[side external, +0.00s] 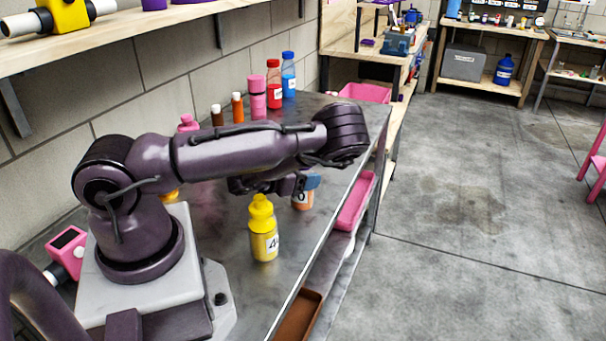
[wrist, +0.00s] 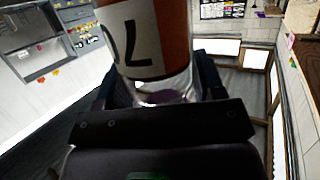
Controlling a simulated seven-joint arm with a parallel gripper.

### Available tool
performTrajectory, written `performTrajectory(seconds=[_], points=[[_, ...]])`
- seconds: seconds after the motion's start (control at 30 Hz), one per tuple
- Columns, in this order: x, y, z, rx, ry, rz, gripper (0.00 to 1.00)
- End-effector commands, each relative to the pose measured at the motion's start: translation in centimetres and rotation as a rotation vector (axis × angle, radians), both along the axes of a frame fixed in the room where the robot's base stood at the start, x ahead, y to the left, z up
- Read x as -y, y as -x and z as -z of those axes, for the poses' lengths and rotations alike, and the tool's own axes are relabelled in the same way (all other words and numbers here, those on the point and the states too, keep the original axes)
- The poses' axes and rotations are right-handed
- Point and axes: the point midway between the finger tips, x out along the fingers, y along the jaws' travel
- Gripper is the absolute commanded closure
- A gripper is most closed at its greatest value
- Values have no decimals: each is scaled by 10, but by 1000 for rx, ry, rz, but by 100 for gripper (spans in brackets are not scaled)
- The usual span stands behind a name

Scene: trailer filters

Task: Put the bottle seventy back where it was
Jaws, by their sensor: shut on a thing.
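An orange bottle with a white label and a blue cap (side external: 303,198) is at my gripper (side external: 290,184), on the right side of the metal bench, behind the yellow bottle. In the wrist view the orange bottle (wrist: 177,35) stands between the two dark fingers, and my gripper (wrist: 158,92) is shut on it.
A yellow bottle (side external: 263,232) with a label starting with 4 stands in front. A red bottle (side external: 273,88), a blue bottle (side external: 289,77), a pink bottle (side external: 257,100) and small vials line the wall. The metal bench (side external: 225,260) ends at its right edge, above a pink tray (side external: 356,203).

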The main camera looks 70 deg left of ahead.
Motion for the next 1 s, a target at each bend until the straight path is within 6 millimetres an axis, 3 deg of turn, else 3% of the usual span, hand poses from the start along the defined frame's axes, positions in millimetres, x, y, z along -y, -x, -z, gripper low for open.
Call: performTrajectory(seconds=[0.2,0.23,0.33,0.67,1.0], points=[[0,0,0,3,-1,0,100],[0,0,1,0,0,0,33],[0,0,1,0,0,0,12],[1,3,-2,-1,0,-1,12],[14,52,-17,-2,2,-3,12]])
